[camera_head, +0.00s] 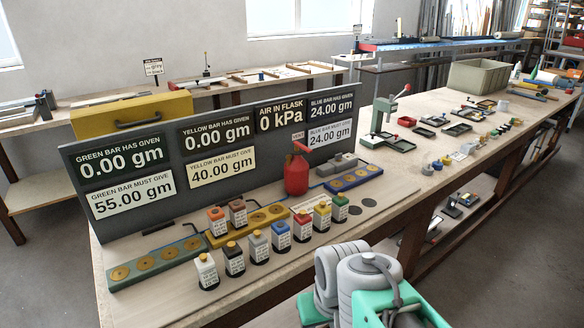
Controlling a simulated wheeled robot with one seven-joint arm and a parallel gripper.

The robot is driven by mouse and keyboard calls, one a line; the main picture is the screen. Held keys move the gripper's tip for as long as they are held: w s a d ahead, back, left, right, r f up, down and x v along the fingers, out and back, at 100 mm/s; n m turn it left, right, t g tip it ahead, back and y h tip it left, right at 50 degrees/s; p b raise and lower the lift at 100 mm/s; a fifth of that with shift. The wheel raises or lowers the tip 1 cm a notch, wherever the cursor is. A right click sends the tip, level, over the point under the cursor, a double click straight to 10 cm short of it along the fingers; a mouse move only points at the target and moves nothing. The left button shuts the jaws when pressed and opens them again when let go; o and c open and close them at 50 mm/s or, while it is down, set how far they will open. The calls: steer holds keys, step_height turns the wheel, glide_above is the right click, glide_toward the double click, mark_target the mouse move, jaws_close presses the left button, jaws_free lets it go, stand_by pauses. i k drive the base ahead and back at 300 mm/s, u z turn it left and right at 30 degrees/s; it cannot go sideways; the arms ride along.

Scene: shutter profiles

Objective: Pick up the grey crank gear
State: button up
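I cannot single out the grey crank gear for certain. Several small grey, yellow and orange parts (447,160) stand along the front half of the long workbench, right of the middle, too small to tell apart. My arm's grey and teal links fill the bottom right, in front of the bench edge. My gripper's fingers do not show, and nothing held can be seen.
The long workbench (408,180) carries a dark display panel (120,165), several small bottles with coloured caps (282,236), a red flask (297,172), a green press (383,118), small trays (457,129) and a beige bin (478,77). Floor lies open at bottom right.

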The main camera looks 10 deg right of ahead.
mark_target(332, 167)
steer(key=u, duration=3.2)
steer(key=k, duration=1.95)
steer(key=z, duration=1.4)
steer(key=i, duration=1.05)
steer(key=z, duration=0.05)
